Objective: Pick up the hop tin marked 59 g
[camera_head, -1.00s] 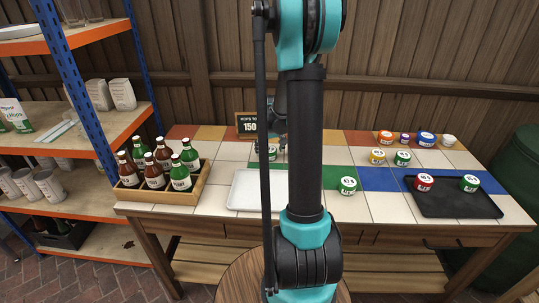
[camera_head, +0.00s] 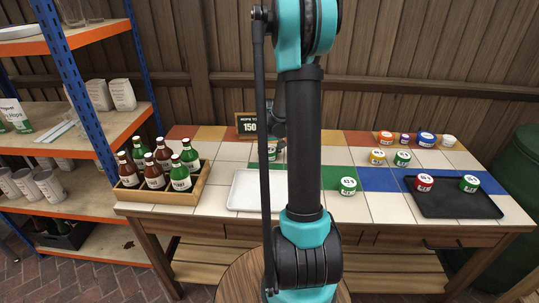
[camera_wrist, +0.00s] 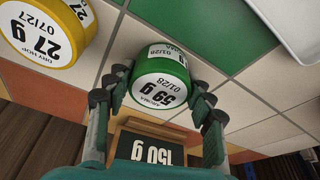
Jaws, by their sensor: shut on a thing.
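The hop tin marked 59 g (camera_wrist: 160,88) is green with a white label, and its number reads upside down in the wrist view. My gripper (camera_wrist: 157,80) is shut on it, with fingers on both sides. In the head view the tin (camera_head: 272,152) shows only partly beside my arm, near the back of the table. My gripper there is mostly hidden behind my arm. Whether the tin is clear of the tabletop is hard to tell.
A yellow tin marked 27 g (camera_wrist: 45,30) is beside the held tin. A 150 g sign (camera_head: 247,124) stands close behind. A white tray (camera_head: 246,203) lies in front, a bottle crate (camera_head: 158,195) left, and a black tray (camera_head: 455,205) with two tins right.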

